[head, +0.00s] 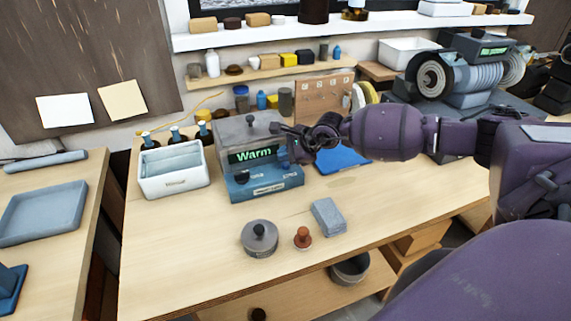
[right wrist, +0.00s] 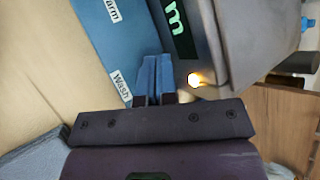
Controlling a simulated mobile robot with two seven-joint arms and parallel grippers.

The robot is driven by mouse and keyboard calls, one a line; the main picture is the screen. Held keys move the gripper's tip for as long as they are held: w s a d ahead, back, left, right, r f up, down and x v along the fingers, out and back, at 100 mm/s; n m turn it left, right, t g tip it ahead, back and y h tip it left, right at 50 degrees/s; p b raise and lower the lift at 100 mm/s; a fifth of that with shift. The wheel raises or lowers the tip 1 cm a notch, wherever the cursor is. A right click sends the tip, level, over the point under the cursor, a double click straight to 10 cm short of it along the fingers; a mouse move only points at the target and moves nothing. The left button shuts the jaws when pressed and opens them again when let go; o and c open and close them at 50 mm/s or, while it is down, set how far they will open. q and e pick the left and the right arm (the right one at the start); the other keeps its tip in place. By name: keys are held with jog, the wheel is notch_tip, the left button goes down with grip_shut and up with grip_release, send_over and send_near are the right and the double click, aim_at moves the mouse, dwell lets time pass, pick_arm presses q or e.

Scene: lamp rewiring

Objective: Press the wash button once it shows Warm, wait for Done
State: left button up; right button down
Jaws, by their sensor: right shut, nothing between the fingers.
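The wash machine (head: 250,133) is a grey box with a blue front base (head: 265,187); its display (head: 253,155) reads "Warm" in green. My right gripper (head: 294,153) is at the right end of its front. In the right wrist view its blue fingers (right wrist: 157,68) are shut, empty, and point at the blue base beside the "Wash" label (right wrist: 121,87). The wash button itself is not distinguishable; the fingers may hide it. I cannot tell whether they touch it. A small light (right wrist: 194,79) glows warm white beside the fingers. My left gripper is not in view.
A white bin (head: 173,180) with bottles behind it stands left of the machine. A blue mat (head: 343,160) lies to its right. A lidded grey pot (head: 259,238), a red-brown stamp-like piece (head: 303,238) and a grey-blue block (head: 328,217) stand in front. The bench's front left is clear.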

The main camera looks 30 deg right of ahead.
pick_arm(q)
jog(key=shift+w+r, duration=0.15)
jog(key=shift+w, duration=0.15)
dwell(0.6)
pick_arm(e)
jog(key=shift+f, duration=0.15)
jog(key=shift+f+b, duration=0.35)
jog(key=shift+b, duration=0.05)
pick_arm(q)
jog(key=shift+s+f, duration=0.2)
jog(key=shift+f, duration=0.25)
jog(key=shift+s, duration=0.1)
